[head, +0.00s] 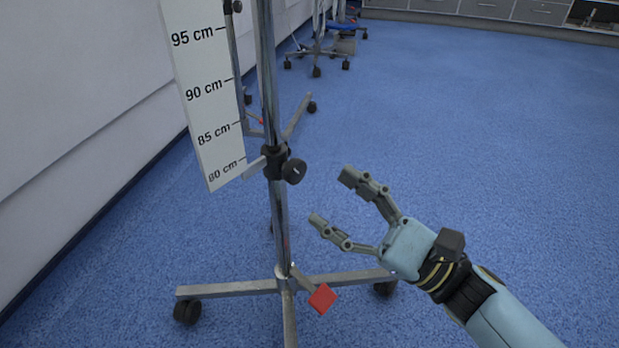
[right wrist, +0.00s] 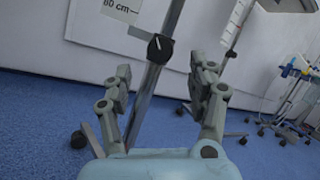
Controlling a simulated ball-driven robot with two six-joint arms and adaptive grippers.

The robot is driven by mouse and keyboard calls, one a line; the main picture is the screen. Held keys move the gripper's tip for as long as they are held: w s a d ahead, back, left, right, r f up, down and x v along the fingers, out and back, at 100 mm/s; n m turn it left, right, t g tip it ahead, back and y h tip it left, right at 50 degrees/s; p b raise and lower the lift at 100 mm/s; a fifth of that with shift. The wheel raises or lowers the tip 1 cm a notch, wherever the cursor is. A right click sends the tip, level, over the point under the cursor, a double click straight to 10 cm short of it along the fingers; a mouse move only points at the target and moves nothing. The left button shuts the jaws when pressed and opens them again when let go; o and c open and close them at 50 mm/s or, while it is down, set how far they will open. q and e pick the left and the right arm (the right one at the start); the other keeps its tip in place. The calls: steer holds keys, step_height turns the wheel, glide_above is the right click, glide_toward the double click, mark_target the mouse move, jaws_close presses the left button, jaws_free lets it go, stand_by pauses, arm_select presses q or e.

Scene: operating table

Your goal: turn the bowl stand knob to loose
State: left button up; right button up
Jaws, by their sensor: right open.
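The black knob (head: 294,171) sits on a clamp on the chrome pole (head: 281,220) of the bowl stand, near the bottom of the height scale. In the right wrist view the knob (right wrist: 160,48) is ahead, above and between the fingers. My right gripper (head: 331,198) is open and empty, to the right of the knob and a little lower, apart from it. It also shows in the right wrist view (right wrist: 166,82) with both fingers spread. My left gripper is not in view.
A white height scale (head: 207,90) is beside the pole. The stand's wheeled base (head: 230,289) spreads below, with a red pedal (head: 322,298). A wall (head: 80,130) is at the left. Another wheeled stand (head: 317,55) is at the back. Blue floor (head: 480,130) is clear on the right.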

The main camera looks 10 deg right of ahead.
steer(key=v, duration=0.5)
